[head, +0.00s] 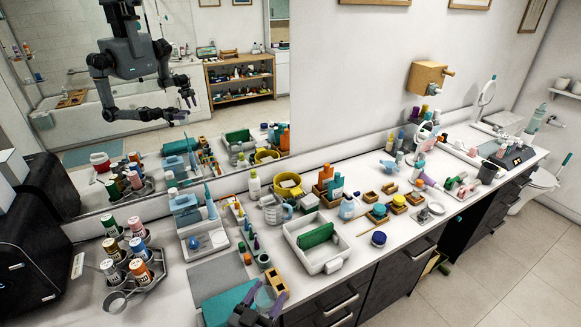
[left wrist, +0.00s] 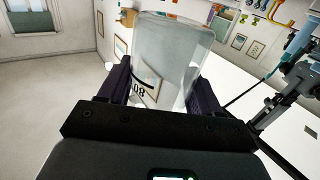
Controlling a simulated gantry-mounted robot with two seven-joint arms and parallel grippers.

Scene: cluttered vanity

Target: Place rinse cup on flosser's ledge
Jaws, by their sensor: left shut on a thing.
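The rinse cup, a clear tumbler (left wrist: 172,60), is between the two dark fingers of my left gripper (left wrist: 165,85) in the left wrist view. The cup also shows at the bottom of the head view (head: 265,297). My left gripper (head: 258,312) is shut on it at the counter's front edge, near a teal box. The flosser (head: 185,207), with a pale blue tank and a blue wand, stands at the back left of the counter. Its white ledge (head: 192,246) juts forward and bears a small blue item. The cup is apart from the ledge, in front and to the right. My right gripper is not directly in view.
A teal box (head: 226,306) and a grey mat (head: 216,277) lie between the cup and the ledge. A bottle rack (head: 150,285) stands left. Small items and a white tray (head: 326,262) with a green piece are to the right. A mirror lines the back.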

